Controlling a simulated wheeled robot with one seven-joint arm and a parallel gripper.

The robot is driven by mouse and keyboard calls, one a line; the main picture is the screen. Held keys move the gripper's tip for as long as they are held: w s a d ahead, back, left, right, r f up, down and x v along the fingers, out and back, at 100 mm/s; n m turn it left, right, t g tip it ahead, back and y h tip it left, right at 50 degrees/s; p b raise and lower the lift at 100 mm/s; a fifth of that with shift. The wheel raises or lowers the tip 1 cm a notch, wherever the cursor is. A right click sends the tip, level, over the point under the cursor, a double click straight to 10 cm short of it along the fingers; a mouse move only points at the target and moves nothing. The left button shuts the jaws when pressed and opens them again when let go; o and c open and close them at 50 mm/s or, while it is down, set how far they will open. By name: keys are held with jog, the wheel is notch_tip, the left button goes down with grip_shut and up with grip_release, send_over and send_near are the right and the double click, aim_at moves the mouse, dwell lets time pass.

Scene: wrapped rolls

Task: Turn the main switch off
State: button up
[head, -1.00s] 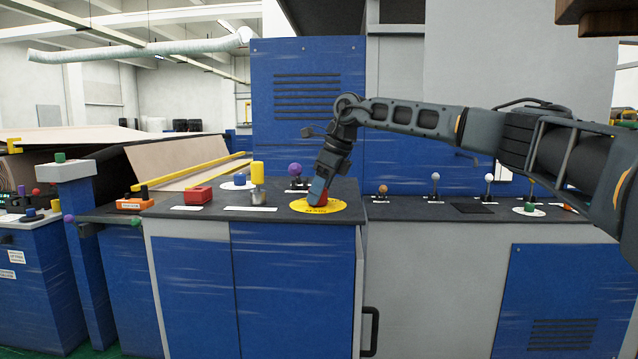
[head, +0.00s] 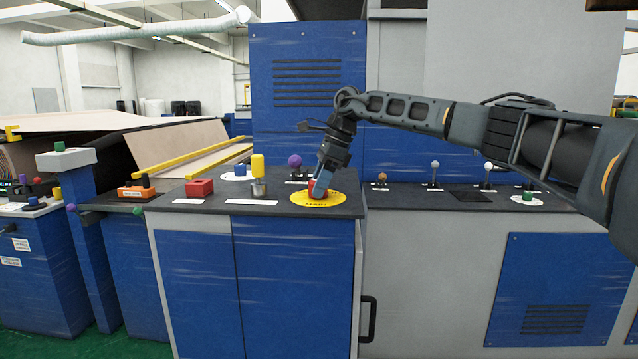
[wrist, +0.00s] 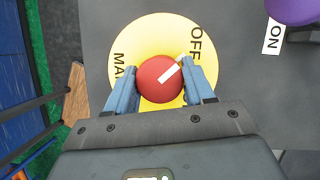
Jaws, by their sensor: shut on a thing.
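The main switch is a red round knob (wrist: 158,80) with a white pointer mark, set on a yellow disc (wrist: 135,35). In the wrist view the disc carries the lettering "OFF" and the start of another word, "MA". The white mark points up and right, towards "OFF". My gripper (wrist: 160,82) has its two blue fingers on either side of the knob, shut on it. In the head view my gripper (head: 319,188) reaches down onto the yellow disc (head: 335,199) on the dark counter, hiding most of the knob.
On the same counter stand a purple knob (head: 295,161), a yellow-topped post (head: 257,165), a blue knob (head: 240,170) and a red block (head: 199,188). Several ball-topped levers stand on the right counter. A tall blue panel (head: 305,60) rises behind.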

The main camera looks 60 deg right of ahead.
jog(key=o, duration=1)
jog(key=shift+r, duration=0.1)
jog(key=v, duration=0.7)
jog(key=shift+r+b, duration=0.3)
jog(key=shift+s+d, duration=0.15)
